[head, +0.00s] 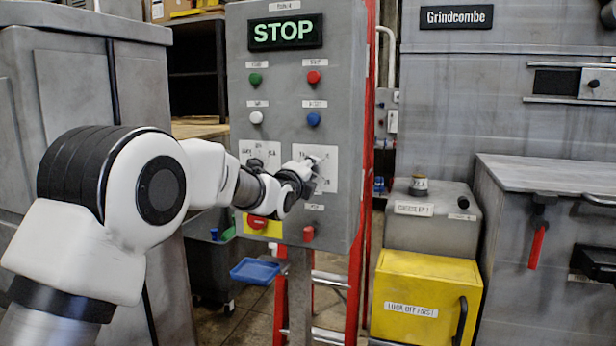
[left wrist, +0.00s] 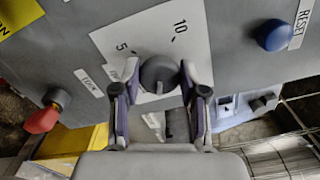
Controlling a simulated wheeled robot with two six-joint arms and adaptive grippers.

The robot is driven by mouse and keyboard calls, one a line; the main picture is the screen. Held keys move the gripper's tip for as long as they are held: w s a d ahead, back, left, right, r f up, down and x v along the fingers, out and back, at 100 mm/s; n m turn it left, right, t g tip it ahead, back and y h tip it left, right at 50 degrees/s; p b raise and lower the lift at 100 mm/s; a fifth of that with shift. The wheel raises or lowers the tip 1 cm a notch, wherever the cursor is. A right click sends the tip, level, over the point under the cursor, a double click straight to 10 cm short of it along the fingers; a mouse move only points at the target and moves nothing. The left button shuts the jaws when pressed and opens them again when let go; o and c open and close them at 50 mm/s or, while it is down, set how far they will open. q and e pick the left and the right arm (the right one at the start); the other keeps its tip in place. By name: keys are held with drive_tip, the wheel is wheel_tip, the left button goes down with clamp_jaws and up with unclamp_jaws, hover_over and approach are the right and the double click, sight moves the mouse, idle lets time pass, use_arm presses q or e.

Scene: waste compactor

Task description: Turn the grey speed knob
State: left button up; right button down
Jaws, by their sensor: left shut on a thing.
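The grey speed knob (left wrist: 159,74) sits on a white dial plate (left wrist: 142,38) marked 5 and 10 in the left wrist view. My left gripper (left wrist: 160,84) is shut on the knob, with one finger on each side of it. In the head view my left gripper (head: 308,172) is at the right-hand white dial plate (head: 327,158) on the grey control panel (head: 290,90). The gripper hides most of the knob there. My right gripper is not in view.
A blue button (head: 313,119) and a red button (head: 314,77) sit above the dial. A red emergency button (head: 257,221) is on a yellow plate at lower left. A red knob (head: 308,234) is below. The lit display (head: 286,32) reads STOP. A yellow box (head: 425,290) stands at right.

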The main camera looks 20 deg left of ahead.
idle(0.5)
use_arm(q)
drive_tip(key=o, duration=1.1)
drive_tip(key=shift+d, duration=0.1)
drive_tip(key=s, duration=1.2)
drive_tip(key=shift+a+f, duration=0.1)
drive_tip(key=shift+a, duration=0.1)
drive_tip(key=shift+f, duration=0.1)
